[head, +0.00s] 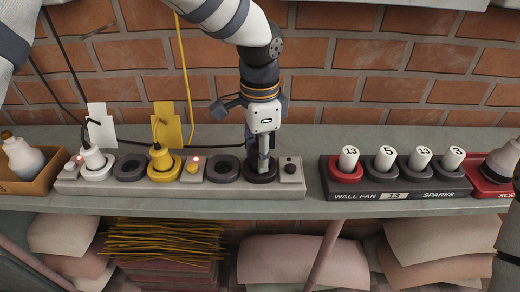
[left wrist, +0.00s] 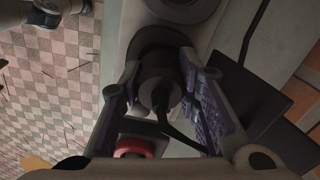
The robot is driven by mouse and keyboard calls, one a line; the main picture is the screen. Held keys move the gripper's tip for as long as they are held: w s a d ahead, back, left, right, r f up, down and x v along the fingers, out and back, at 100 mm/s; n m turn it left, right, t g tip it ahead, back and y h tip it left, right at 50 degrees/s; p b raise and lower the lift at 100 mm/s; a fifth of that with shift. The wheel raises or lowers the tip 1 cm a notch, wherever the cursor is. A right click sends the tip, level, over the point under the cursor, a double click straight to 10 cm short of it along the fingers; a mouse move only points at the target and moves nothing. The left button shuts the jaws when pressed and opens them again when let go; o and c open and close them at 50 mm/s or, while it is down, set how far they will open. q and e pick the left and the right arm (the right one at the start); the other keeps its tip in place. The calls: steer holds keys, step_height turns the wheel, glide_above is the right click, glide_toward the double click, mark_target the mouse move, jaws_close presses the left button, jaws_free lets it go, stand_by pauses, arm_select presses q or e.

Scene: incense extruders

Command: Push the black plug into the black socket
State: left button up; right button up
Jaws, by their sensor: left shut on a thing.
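My left gripper (head: 264,165) points down over the right end of the grey power strip (head: 120,187). It is shut on the black plug (left wrist: 160,86), which sits between its two fingers in the left wrist view. The black socket (head: 262,177) is the dark ring directly under the fingers, and its rim also shows in the left wrist view (left wrist: 158,38). The plug is lined up with the ring and close to it or touching it; how deep it sits I cannot tell. In the head view the fingers mostly hide the plug.
A white plug (head: 93,158) and a yellow plug (head: 160,157) stand in other sockets on the strip. A dark empty socket (head: 223,168) is just left of my gripper. A dark rack (head: 400,188) with several numbered white pegs stands to the right. The brick wall (head: 400,55) is behind.

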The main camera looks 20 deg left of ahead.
arm_select(q)
steer(key=shift+f, duration=0.2)
steer(key=o, duration=1.2)
steer(key=shift+o, duration=0.2)
